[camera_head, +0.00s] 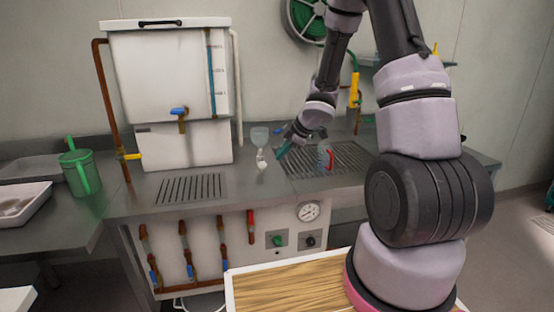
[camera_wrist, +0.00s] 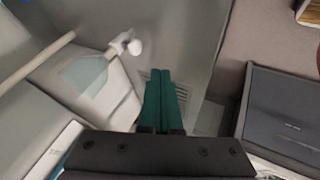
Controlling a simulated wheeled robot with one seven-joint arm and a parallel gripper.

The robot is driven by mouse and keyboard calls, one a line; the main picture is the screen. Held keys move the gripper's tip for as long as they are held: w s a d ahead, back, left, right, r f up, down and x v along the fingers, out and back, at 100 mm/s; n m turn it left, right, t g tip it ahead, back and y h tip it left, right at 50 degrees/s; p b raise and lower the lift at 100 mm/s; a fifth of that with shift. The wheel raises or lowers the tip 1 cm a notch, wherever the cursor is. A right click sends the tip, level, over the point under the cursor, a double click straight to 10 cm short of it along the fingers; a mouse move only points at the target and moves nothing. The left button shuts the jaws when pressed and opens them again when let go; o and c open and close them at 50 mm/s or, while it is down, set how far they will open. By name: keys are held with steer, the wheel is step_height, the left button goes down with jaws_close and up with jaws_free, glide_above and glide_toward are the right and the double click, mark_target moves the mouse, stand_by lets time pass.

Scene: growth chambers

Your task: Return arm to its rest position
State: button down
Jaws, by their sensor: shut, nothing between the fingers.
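My arm reaches up and over from the right side of the head view, then down toward the steel counter (camera_head: 250,190). My gripper (camera_head: 280,154) has slim teal fingers and hangs over the counter, near the left edge of a dark drain grate. In the wrist view the fingers of my gripper (camera_wrist: 160,95) lie together with nothing between them. A pale, clear funnel-like vessel (camera_head: 259,136) with a white part below it is just left of the fingers. It also shows in the wrist view (camera_wrist: 84,72), left of the fingers, apart from them.
A white tank (camera_head: 165,70) with a blue-handled tap stands at the back left. A clear vessel (camera_head: 325,158) is on the drain grate (camera_head: 350,166). A green watering can (camera_head: 78,170) and a white tray (camera_head: 22,205) are at left. A hose reel (camera_head: 308,18) hangs on the wall.

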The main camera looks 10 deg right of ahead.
steer(key=shift+r, duration=0.1)
steer(key=s+d+r+m+t+h, duration=0.1)
steer(key=s+d+r+m+h, duration=0.15)
steer(key=r, duration=0.45)
steer(key=s+d+r+m+t+h, duration=0.1)
steer(key=d+r+m, duration=0.3)
steer(key=r, duration=0.2)
steer(key=s+d+r+m+t+h, duration=0.1)
steer(key=s+d+r+m+h, duration=0.2)
steer(key=r, duration=0.4)
steer(key=s+a+r+m+y, duration=0.1)
steer(key=s+a+r+m, duration=0.1)
steer(key=s, duration=0.5)
steer(key=s+a+r+m+g+y, duration=0.1)
steer(key=s+a+r+m, duration=0.1)
steer(key=s+r+m, duration=0.2)
steer(key=s+a+r+m+y, duration=0.2)
steer(key=s+m, duration=0.3)
steer(key=s, duration=0.5)
steer(key=shift+s+a+r+g, duration=0.3)
steer(key=shift+s+r+g, duration=0.1)
steer(key=shift+r, duration=0.35)
steer(key=shift+m, duration=0.25)
